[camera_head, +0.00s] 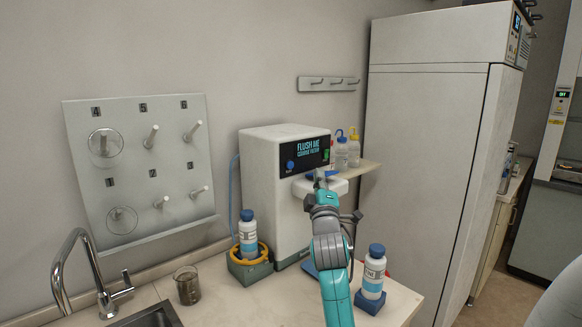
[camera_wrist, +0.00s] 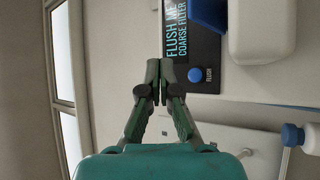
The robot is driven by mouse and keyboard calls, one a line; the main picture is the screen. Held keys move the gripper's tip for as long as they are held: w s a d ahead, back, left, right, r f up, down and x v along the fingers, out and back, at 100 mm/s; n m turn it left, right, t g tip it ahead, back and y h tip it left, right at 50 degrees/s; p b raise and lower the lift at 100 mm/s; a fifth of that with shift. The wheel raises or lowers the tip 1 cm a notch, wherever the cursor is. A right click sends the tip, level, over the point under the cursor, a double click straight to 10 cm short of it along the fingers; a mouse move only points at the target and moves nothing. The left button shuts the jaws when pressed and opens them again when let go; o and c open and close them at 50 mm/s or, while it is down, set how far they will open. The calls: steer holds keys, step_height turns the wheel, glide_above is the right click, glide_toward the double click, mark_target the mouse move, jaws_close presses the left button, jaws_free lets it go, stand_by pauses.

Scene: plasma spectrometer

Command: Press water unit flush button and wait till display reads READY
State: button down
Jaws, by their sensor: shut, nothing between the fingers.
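The white water unit (camera_head: 262,190) stands on the counter against the wall. Its dark display (camera_head: 308,148) reads "FLUSH ME COARSE FILTER"; the same display appears sideways in the wrist view (camera_wrist: 176,32). The round blue flush button (camera_head: 290,165) sits on the panel, left of and below the text, and also shows in the wrist view (camera_wrist: 195,75). My gripper (camera_head: 320,178) is shut and empty in front of the unit's spout area. In the wrist view its fingertips (camera_wrist: 159,66) appear to the left of the button, not over it. The depth gap to the panel is unclear.
A bottle (camera_head: 248,234) stands in a holder left of the unit, and another bottle (camera_head: 374,272) in a blue holder at right. A beaker (camera_head: 187,285) stands near the sink tap (camera_head: 90,275). Wash bottles (camera_head: 347,150) sit on a shelf at right.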

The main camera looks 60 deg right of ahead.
glide_toward(295, 158)
steer(key=shift+w+d+r, duration=0.3)
steer(key=shift+d+r, duration=0.2)
steer(key=shift+d, duration=0.3)
steer(key=shift+w+d+r, duration=0.25)
steer(key=shift+d+r, duration=0.25)
steer(key=shift+d, duration=0.3)
steer(key=shift+w, duration=0.15)
steer(key=shift+w+d, duration=0.1)
steer(key=shift+w, duration=0.15)
steer(key=shift+w+d, duration=0.1)
steer(key=shift+w, duration=0.35)
stand_by(1.1)
steer(key=shift+s, duration=0.1)
steer(key=shift+s+a, duration=0.2)
steer(key=shift+s, duration=0.55)
steer(key=s, duration=0.2)
steer(key=s+a, duration=0.1)
steer(key=s, duration=0.2)
steer(key=shift+a, duration=0.1)
stand_by(0.3)
